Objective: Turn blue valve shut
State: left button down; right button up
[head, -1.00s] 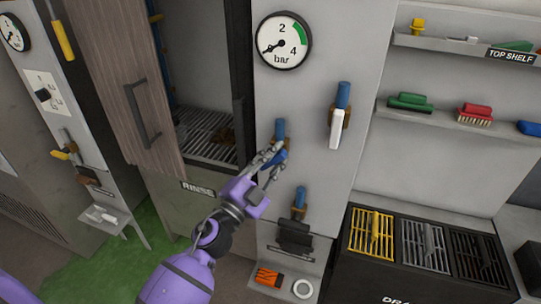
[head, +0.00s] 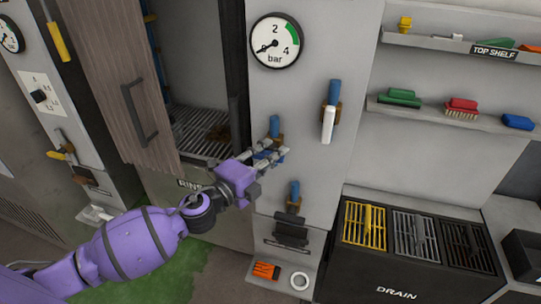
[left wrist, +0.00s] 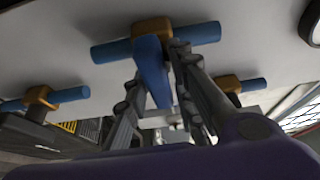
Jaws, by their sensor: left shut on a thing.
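The blue valve has a brass body and a blue lever, on a blue pipe stub (head: 274,126) on the grey panel below the gauge. My left gripper (head: 276,158) reaches it from the left and is shut on the blue lever. In the left wrist view the blue lever (left wrist: 152,70) lies between my fingers and points away from the brass body (left wrist: 152,30), across the line of the blue pipe. In the head view my fingers cover much of the lever. My right gripper is not in view.
A white-handled valve (head: 328,125) is up and right on the panel, and a black-handled valve (head: 291,232) is below. The pressure gauge (head: 275,41) is above. The wooden door (head: 125,85) with its handle is left. A drain unit (head: 395,290) stands at the right.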

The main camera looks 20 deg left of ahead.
pick_arm(q)
jog(key=shift+f, duration=0.25)
dwell(0.3)
jog(key=c, duration=1.6)
grip_release()
jog(key=shift+c, duration=0.2)
jog(key=shift+r, duration=0.1)
jog(key=shift+s, duration=0.1)
jog(key=v, duration=1.2)
jog(key=shift+r, duration=0.15)
